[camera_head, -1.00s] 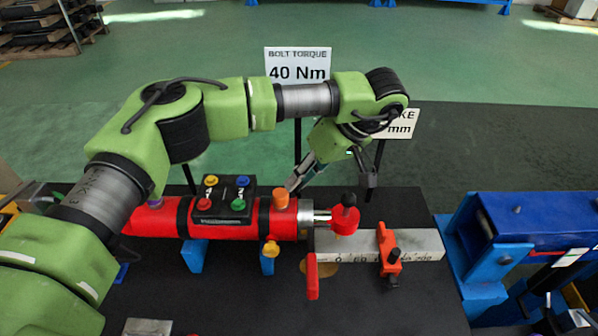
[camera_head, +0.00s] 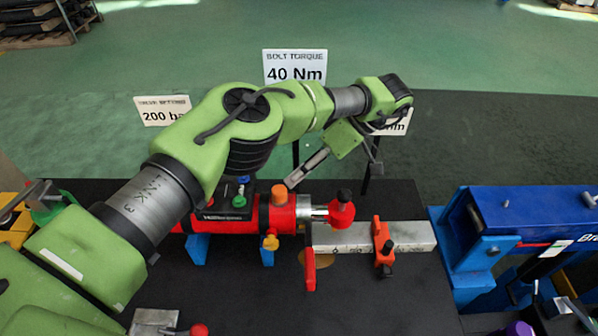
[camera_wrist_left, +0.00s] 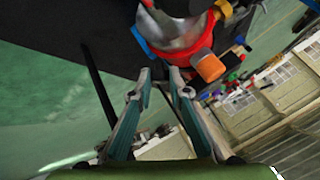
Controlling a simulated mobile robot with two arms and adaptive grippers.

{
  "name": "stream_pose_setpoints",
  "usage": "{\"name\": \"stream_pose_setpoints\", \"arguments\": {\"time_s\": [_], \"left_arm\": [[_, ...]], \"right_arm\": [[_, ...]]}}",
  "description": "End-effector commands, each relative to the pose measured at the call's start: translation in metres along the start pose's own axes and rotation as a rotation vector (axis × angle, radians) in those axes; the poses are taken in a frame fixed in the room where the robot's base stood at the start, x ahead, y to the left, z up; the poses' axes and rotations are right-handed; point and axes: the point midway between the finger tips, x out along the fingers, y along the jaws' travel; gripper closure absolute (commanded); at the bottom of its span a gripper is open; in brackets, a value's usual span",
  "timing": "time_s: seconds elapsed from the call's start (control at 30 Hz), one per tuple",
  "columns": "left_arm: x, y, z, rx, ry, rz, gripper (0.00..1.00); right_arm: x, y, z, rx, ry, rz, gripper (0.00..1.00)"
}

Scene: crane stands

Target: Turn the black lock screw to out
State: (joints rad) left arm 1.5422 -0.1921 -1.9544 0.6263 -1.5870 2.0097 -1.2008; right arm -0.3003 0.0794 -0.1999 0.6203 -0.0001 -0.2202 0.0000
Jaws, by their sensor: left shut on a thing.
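A black knob (camera_head: 388,247) sticks out from the orange slider (camera_head: 381,234) on the grey scale bar (camera_head: 403,234). Another black knob (camera_head: 344,194) tops a red fitting (camera_head: 341,213) at the cylinder's right end. I cannot tell which is the lock screw. My left gripper (camera_head: 329,178) is behind and above the red cylinder (camera_head: 282,218), apart from both knobs. In the left wrist view its fingers (camera_wrist_left: 159,78) are close together with a narrow gap. What they hold cannot be made out. The orange cap (camera_wrist_left: 209,66) is beside the tips, not between them.
A red lever (camera_head: 310,270) hangs before the bar. A yellow knob (camera_head: 270,243) and blue supports (camera_head: 197,249) are under the cylinder. My left arm covers part of the black button box (camera_head: 228,208). A blue machine (camera_head: 530,215) stands right.

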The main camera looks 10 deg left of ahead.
Motion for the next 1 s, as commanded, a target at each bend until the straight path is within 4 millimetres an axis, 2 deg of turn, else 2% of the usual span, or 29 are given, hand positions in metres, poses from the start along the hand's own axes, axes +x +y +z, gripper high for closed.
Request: {"name": "stream_pose_setpoints", "arguments": {"time_s": [0.4, 0.43, 0.47, 0.5, 0.83, 1.0], "left_arm": [[0.0, 0.0, 0.0, -0.001, 0.0, -0.001, 1.0], [0.0, 0.0, 0.001, -0.001, 0.0, -0.001, 0.75], [0.0, 0.0, 0.001, -0.001, 0.0, -0.001, 0.67], [0.0, 0.0, 0.001, -0.001, 0.0, -0.001, 0.66], [-0.001, -0.001, -0.001, -0.001, 0.001, -0.001, 0.66], [-0.015, -0.008, -0.01, -0.004, 0.003, 0.002, 0.66]], "right_arm": [[0.0, 0.0, 0.0, 0.0, 0.0, 0.0, 0.6], [0.0, 0.0, 0.0, 0.0, 0.0, 0.0, 0.6], [0.0, 0.0, 0.0, 0.0, 0.0, 0.0, 0.6], [0.0, 0.0, 0.0, 0.0, 0.0, 0.0, 0.6], [0.0, 0.003, 0.0, -0.002, 0.0, 0.003, 0.6], [0.0, 0.002, 0.0, -0.001, 0.0, 0.002, 0.6]]}}
